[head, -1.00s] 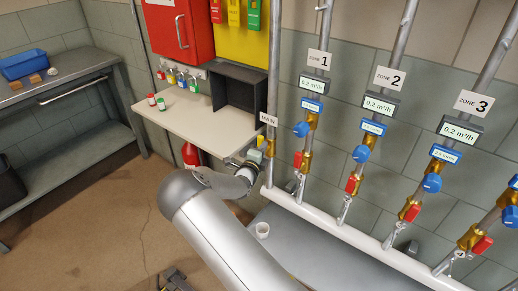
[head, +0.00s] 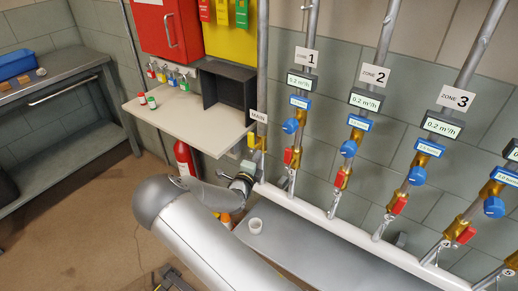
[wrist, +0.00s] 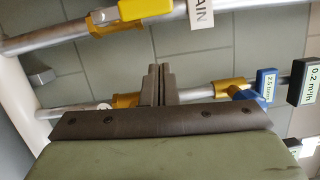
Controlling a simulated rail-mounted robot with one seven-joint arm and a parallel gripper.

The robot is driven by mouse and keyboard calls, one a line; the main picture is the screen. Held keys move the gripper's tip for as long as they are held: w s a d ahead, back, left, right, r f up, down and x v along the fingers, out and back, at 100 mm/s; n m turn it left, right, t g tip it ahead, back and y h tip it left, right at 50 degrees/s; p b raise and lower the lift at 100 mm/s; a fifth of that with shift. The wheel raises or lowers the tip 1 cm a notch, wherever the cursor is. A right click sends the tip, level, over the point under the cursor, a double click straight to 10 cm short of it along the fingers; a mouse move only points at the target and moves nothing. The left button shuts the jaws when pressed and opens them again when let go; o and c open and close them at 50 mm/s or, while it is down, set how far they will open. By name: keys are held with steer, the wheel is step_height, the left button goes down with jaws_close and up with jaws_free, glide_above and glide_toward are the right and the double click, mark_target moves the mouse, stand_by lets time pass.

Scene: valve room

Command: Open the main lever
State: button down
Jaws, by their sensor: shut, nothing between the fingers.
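The main lever (wrist: 145,9) is a yellow handle on a brass valve (wrist: 102,22) in the wrist view, beside the MAIN label (wrist: 203,12). In the head view the main valve (head: 256,144) is a small yellow shape on the leftmost pipe, just below the MAIN label (head: 258,116). My gripper (wrist: 160,72) is shut and empty. In the wrist view its fingers point toward the gap below the main pipe, apart from the lever in the picture. In the head view my wrist is just below the main valve, and the fingertips are hard to make out.
Zone pipes with red handles and blue knobs (head: 348,148) stand to the right. A beige shelf (head: 190,125) with a dark open box (head: 229,87) is at the left. A red extinguisher (head: 184,158) is under the shelf.

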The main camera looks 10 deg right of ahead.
steer(key=v, duration=0.5)
steer(key=shift+d, duration=0.1)
stand_by(0.3)
steer(key=s+d+r+m+g+h, duration=0.1)
steer(key=s+d+r+m+g, duration=0.3)
steer(key=s+d+m+g, duration=0.55)
steer(key=s+d+r+m+g+h, duration=0.1)
steer(key=s+d+r+m+g, duration=0.3)
steer(key=s+m, duration=0.95)
steer(key=s+a+r+m+g+y, duration=0.1)
steer(key=s+a+r+m+y, duration=0.2)
steer(key=s+m, duration=0.4)
steer(key=s+a+r+m+y, duration=0.3)
steer(key=s+a+m+y, duration=0.3)
steer(key=m, duration=1)
steer(key=s+y, duration=0.1)
steer(key=y, duration=0.1)
steer(key=shift+a+r+m+g+y+p, duration=0.3)
steer(key=shift+r+g, duration=0.05)
steer(key=shift+r, duration=0.05)
